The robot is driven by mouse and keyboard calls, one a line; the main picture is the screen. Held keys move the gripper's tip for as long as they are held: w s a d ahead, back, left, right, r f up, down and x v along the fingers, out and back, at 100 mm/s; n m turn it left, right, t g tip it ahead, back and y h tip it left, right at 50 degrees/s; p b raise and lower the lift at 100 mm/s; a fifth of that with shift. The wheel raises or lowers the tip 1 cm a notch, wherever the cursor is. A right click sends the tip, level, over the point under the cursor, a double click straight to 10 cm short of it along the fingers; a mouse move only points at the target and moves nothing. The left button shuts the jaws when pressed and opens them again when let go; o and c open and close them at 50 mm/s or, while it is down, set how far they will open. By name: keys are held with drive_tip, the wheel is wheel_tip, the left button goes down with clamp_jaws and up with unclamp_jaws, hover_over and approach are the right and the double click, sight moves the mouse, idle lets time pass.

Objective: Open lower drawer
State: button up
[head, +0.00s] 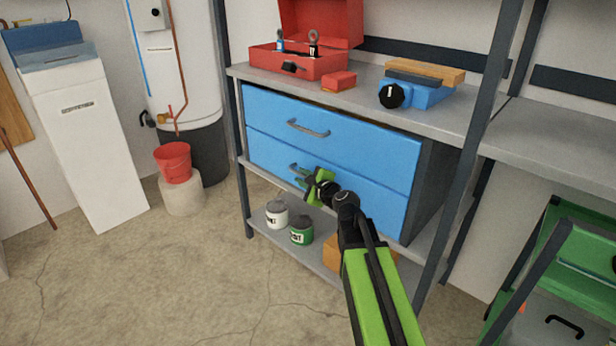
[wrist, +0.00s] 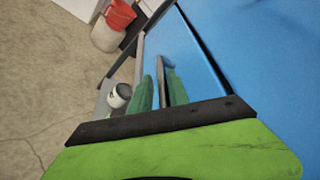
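The lower drawer (head: 372,203) is a blue front in the cabinet, below a matching upper drawer (head: 365,145). It looks closed, about flush with the upper one. Its grey handle (head: 294,167) is partly hidden by my gripper (head: 308,181), which is at the handle's left part. In the wrist view, the two green fingers of my gripper (wrist: 161,88) stand apart, one on each side of the handle (wrist: 162,69). A narrow gap seems to show beside the left finger; firm contact is not visible. The lower drawer front (wrist: 178,48) also shows there.
The cabinet stands on a grey shelf rack with a dark post (head: 471,150) at right. White (head: 277,215) and green (head: 301,231) cans stand on the bottom shelf. A red bucket (head: 173,163) is at left. The concrete floor (head: 190,270) in front is clear.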

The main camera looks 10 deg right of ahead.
drive_tip(key=shift+d, duration=0.25)
clamp_jaws()
drive_tip(key=shift+d, duration=0.25)
idle(0.8)
